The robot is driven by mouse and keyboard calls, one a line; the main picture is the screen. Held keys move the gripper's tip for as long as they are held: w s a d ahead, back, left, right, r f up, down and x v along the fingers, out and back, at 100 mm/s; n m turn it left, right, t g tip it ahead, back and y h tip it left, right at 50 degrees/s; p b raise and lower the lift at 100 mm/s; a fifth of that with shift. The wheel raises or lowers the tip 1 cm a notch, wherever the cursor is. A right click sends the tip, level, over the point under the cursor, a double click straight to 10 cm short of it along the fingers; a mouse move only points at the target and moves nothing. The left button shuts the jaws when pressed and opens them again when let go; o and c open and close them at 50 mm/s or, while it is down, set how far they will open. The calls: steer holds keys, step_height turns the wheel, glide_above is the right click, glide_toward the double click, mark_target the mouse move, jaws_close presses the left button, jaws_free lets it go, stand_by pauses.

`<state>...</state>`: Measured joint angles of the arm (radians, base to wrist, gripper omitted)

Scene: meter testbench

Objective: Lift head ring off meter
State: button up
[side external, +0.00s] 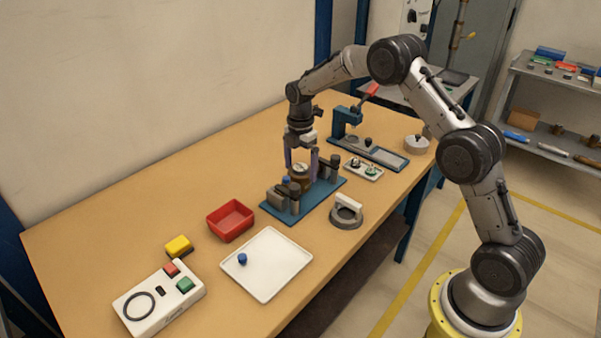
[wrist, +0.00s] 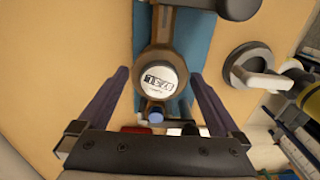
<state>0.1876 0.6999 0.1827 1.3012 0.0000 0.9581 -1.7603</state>
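The meter (side external: 299,184) is a brown, bronze-like body with a round white dial, standing on the blue test bench (side external: 323,193). In the wrist view its dial (wrist: 158,77) shows printed digits, and a brown rim (wrist: 149,58) surrounds it. I cannot tell whether this rim is the separate head ring. My gripper (side external: 300,161) is above the meter, pointing down. In the wrist view my gripper (wrist: 160,75) is open, with a purple finger on each side of the meter head and visible gaps. It holds nothing. A blue knob (wrist: 155,117) is at the meter's near side.
A grey ring with a white handle (side external: 346,211) lies right of the bench. Dark clamp posts stand on the bench beside the meter. A red bin (side external: 231,220), white tray (side external: 267,264) and button box (side external: 159,298) are nearer. A blue press (side external: 346,122) stands behind.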

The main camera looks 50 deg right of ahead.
steer(key=c, duration=1.1)
steer(key=shift+r, duration=0.1)
